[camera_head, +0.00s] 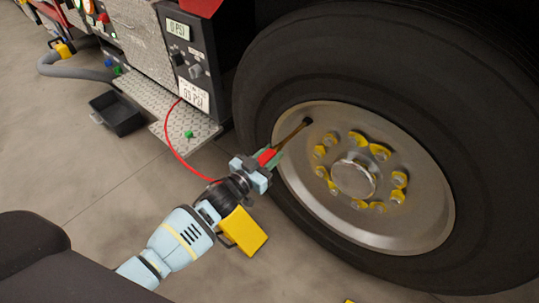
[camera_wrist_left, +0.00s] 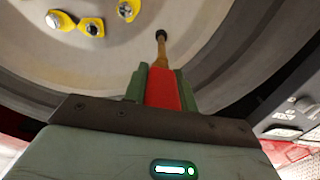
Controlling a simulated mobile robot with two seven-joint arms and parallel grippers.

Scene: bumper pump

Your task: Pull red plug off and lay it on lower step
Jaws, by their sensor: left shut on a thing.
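My left gripper (camera_head: 262,167) is at the wheel's valve stem, shut on the red plug (camera_head: 266,156). In the left wrist view the red plug (camera_wrist_left: 162,90) sits between the green finger pads of my left gripper (camera_wrist_left: 162,88). The brass-coloured valve stem (camera_wrist_left: 161,52) runs from the plug's far end to a dark end at the rim, in line with it. Whether plug and stem still touch firmly is hard to tell. The lower step (camera_head: 160,112) is a diamond-plate ledge below the panel, with a small green piece (camera_head: 188,134) on it. My right gripper is out of view.
A thin red hose (camera_head: 172,140) curves from the panel down to my left wrist. The large tyre (camera_head: 262,80) and its rim (camera_head: 415,225) stand close to the gripper. A black tray (camera_head: 117,112) is left of the step. A yellow block (camera_head: 243,230) is beside my wrist.

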